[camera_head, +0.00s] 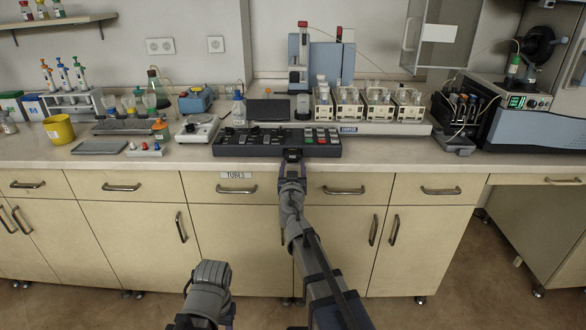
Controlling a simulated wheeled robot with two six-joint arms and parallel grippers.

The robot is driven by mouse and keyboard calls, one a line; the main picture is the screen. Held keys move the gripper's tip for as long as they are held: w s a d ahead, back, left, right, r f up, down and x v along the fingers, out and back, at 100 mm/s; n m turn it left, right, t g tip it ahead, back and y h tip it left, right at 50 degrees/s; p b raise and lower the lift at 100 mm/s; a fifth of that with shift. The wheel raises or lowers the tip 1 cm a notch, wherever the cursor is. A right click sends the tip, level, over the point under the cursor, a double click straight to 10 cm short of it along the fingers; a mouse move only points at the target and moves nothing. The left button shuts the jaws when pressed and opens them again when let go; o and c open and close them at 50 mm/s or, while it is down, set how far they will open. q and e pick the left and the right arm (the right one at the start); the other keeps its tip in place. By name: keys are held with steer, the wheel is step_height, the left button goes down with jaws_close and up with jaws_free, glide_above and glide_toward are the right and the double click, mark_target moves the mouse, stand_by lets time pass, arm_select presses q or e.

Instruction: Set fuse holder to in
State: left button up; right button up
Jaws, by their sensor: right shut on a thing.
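The black control panel (240,150) lies along the front of the bench, with rows of keys, some red and green, on top. My right gripper (292,156) is at the panel's front face, right of its middle, just above the bench's front edge. It is shut on a small part there, which I take to be the fuse holder. The jaws cover the fuse holder, so I cannot tell how far in it sits. Part of my left arm shows low in the view, but its gripper is not in view.
A small tray with coloured knobs (146,149) and a white balance-like device (198,128) stand left of the panel. Behind it are several beaker stations (348,108). The yellow cup (59,130) is far left. Bench front right of the panel is clear.

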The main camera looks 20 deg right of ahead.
steer(key=shift+d, duration=0.15)
jaws_close()
steer(key=x, duration=0.4)
steer(key=shift+s, duration=0.15)
steer(key=o, duration=1.2)
jaws_free()
steer(key=shift+d, duration=0.1)
steer(key=shift+o, duration=0.2)
steer(key=shift+s+a, duration=0.25)
steer(key=shift+s, duration=0.05)
glide_toward(294, 161)
steer(key=shift+w+d+r, duration=0.1)
steer(key=shift+w, duration=0.3)
steer(key=shift+w+d+r, duration=0.1)
steer(key=shift+w+r, duration=0.05)
steer(key=shift+w, duration=0.2)
